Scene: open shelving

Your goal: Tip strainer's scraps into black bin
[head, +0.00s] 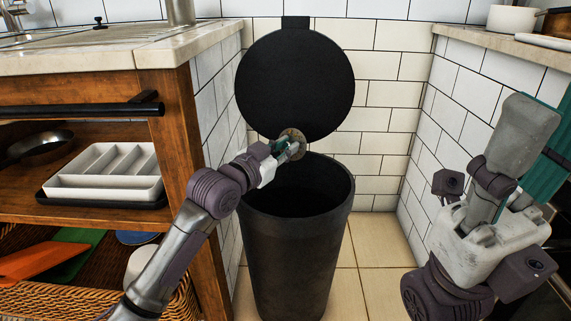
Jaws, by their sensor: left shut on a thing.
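The black bin (297,250) stands on the floor in the middle, its round lid (295,85) raised upright behind the opening. My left gripper (284,150) is shut on the strainer (291,135), which shows as a small round rim above the bin's mouth, in front of the lid's lower edge. The strainer looks tilted; its scraps are too small to make out. The bin's inside is dark. My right gripper (522,135) is close to the camera at the right, away from the bin; its fingertips are not clear.
A wooden shelving unit with a pale counter (120,50) stands close on the left. It holds a white cutlery tray (105,185), a dark pan (38,145) and a wicker basket. A tiled wall and ledge (500,50) close in the right. Tiled floor (382,265) is clear right of the bin.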

